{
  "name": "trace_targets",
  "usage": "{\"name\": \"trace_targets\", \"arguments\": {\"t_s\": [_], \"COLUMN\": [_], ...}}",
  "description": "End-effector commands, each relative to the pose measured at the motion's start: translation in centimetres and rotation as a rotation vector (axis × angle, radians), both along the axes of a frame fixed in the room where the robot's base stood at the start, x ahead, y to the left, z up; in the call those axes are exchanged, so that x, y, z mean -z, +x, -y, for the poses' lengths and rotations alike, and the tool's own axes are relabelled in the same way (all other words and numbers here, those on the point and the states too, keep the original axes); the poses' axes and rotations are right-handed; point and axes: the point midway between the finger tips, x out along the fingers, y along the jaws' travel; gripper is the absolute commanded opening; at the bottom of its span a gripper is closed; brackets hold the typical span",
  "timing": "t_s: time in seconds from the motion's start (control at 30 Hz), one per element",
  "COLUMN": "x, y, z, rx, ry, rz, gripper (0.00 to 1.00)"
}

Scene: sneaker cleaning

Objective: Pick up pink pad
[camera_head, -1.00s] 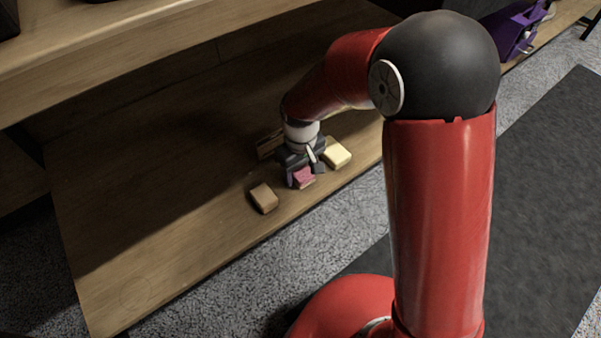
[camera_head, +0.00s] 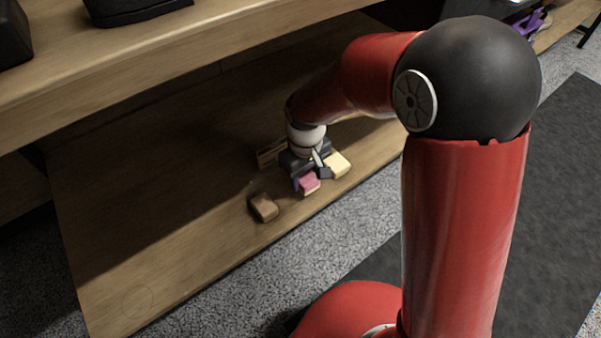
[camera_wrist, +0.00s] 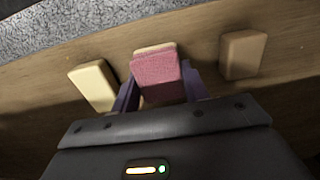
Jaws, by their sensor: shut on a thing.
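The pink pad (camera_head: 309,184) is a small block with a pink top and a tan layer under it. It is near the front edge of the wooden shelf board. My gripper (camera_head: 308,179) is shut on it. In the wrist view the pink pad (camera_wrist: 157,77) sits between the two purple fingers of my gripper (camera_wrist: 161,86), one on each side. Whether the pad is clear of the board or still touching it, I cannot tell.
A pale yellow block (camera_head: 338,164) lies close to the right of my gripper. A brown block (camera_head: 264,207) lies to the left. A brown box-like item (camera_head: 270,153) lies behind. The wooden board (camera_head: 150,240) is bare at left; an upper shelf (camera_head: 150,55) overhangs behind.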

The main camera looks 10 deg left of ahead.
Motion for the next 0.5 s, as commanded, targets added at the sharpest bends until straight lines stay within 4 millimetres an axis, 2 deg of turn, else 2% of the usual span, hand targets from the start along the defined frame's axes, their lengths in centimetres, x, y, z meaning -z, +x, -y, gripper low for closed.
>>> {"name": "trace_targets", "arguments": {"t_s": [0.3, 0.5], "x": [-0.1, 0.0], "y": [-5.8, -8.8], "z": [6.9, 10.3], "rx": [0.004, 0.002], "ry": [0.000, 0.000], "rz": [0.001, 0.001], "gripper": [0.19, 0.19]}}
